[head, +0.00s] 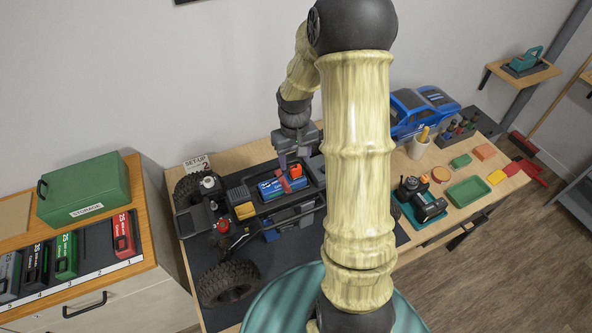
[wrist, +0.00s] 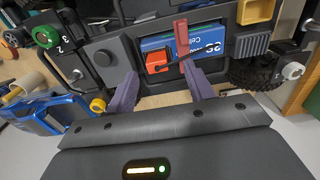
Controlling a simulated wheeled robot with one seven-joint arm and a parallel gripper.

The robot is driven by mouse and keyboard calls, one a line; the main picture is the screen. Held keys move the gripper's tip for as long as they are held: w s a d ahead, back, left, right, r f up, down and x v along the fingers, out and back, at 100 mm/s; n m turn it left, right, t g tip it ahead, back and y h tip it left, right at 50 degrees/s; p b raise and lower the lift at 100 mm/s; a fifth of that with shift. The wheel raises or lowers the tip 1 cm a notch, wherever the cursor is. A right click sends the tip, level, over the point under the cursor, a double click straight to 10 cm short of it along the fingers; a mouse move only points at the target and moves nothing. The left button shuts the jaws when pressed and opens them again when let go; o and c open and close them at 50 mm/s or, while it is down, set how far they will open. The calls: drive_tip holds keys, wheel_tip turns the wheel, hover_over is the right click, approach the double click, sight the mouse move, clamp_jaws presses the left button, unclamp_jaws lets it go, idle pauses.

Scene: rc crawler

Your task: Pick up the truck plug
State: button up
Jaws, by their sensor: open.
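An orange-red block that looks like the truck plug (head: 295,170) sits at the right end of the blue battery (head: 268,188) in the truck's tray. In the wrist view the plug (wrist: 157,64) lies beside the blue battery (wrist: 210,42), and a red strap (wrist: 182,38) crosses the battery. My gripper (head: 292,163) is above the plug, pointing down. In the wrist view its purple fingers (wrist: 160,75) are spread, one on each side of the plug, with nothing held. I cannot tell how far the fingertips are above it.
The truck chassis (head: 283,213) has big tyres (head: 228,284) and stands on a dark mat. A blue car body (head: 425,108) and a white cup (head: 419,148) stand to the right. A green storage box (head: 84,190) and several batteries are on the left cabinet. My arm hides part of the bench.

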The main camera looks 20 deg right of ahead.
sight(296, 167)
drive_tip(key=shift+w+d+f+p, duration=0.15)
drive_tip(key=shift+f+p, duration=0.2)
drive_tip(key=shift+f, duration=0.7)
drive_tip(key=shift+w+d+f+p, duration=0.1)
drive_tip(key=shift+f+p, duration=0.2)
drive_tip(key=shift+f, duration=0.75)
drive_tip(key=shift+s, duration=0.1)
drive_tip(key=c, duration=1)
